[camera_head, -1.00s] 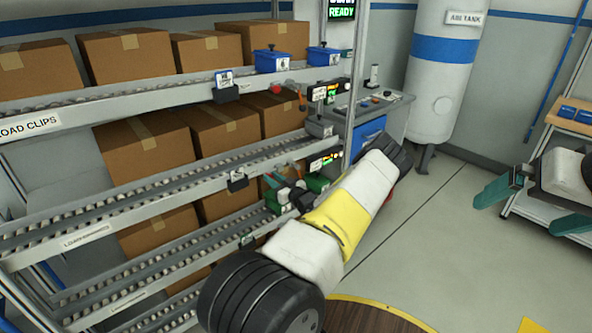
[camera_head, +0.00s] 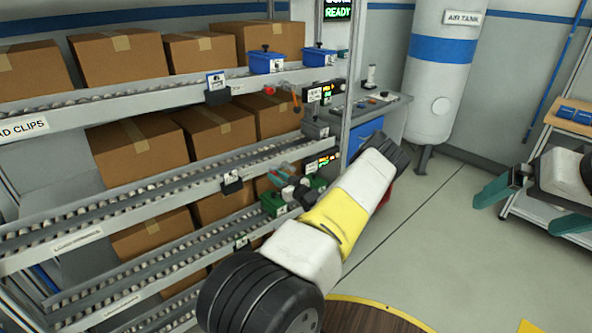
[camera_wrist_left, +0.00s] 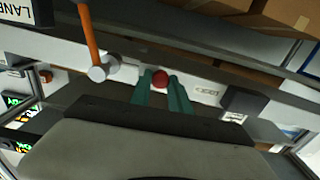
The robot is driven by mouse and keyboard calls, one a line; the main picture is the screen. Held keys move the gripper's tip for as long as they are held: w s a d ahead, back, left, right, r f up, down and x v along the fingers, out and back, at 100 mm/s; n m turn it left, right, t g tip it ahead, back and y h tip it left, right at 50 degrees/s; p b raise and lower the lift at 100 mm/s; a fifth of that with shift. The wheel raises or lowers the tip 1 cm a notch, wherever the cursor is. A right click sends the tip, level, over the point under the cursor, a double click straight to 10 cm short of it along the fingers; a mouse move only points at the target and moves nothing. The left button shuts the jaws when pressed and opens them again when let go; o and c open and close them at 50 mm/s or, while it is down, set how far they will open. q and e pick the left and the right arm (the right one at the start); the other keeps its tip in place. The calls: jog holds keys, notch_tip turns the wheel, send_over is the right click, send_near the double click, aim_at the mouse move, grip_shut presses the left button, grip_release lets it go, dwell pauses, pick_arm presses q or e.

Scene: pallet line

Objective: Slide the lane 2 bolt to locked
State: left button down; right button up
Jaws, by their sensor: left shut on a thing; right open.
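My left gripper (camera_head: 279,172) reaches to the front rail of the middle lane. In the left wrist view its two teal fingers (camera_wrist_left: 161,84) are shut on a red knob (camera_wrist_left: 160,78), the bolt's knob, with one finger on each side. The bolt's plate is mostly hidden behind the fingers. In the head view the knob is hidden by the gripper and arm. An orange-handled lever (camera_wrist_left: 88,36) stands left of the knob in the wrist view. My right gripper (camera_head: 522,208) is open and empty at the far right, away from the rack.
The roller rack (camera_head: 130,192) holds several cardboard boxes (camera_head: 115,57). The top lane carries another red knob (camera_head: 269,91) and orange lever (camera_head: 295,100). Green bins (camera_head: 273,205) sit just below my left gripper.

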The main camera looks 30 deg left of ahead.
pick_arm(q)
jog(key=shift+w+d, duration=0.15)
jog(key=shift+w, duration=0.05)
jog(key=c, duration=1.2)
grip_release()
jog(key=shift+w, duration=0.1)
jog(key=shift+c, duration=0.2)
jog(key=v, duration=0.7)
jog(key=shift+s+d, duration=0.2)
jog(key=shift+d, duration=0.15)
